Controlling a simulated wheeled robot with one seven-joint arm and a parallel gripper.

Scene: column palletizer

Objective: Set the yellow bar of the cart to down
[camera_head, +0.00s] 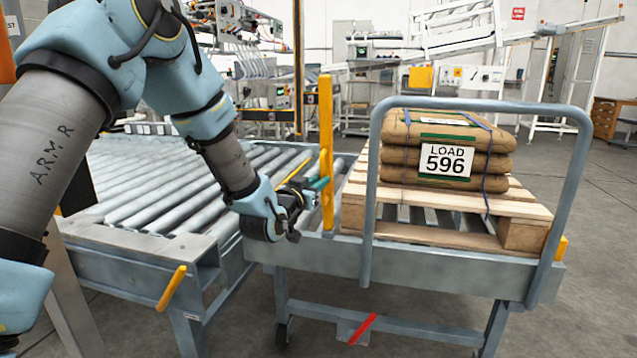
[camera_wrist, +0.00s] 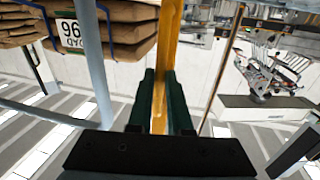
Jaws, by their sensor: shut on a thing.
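The yellow bar (camera_head: 326,130) stands upright at the left end of the cart (camera_head: 450,265), beside the roller conveyor. My gripper (camera_head: 318,184) reaches the bar from the left, at its lower half. In the wrist view, the green fingers of my gripper (camera_wrist: 163,100) are shut on the yellow bar (camera_wrist: 168,45), one on each side. The bar's part between the fingers is partly hidden by them.
The cart carries a wooden pallet (camera_head: 520,205) with stacked brown sacks (camera_head: 400,150) labelled LOAD 596, behind a grey push handle (camera_head: 470,106). The roller conveyor (camera_head: 150,190) adjoins on the left. A red pedal (camera_head: 362,328) is low on the cart, and a yellow lever (camera_head: 171,288) is on the conveyor's front.

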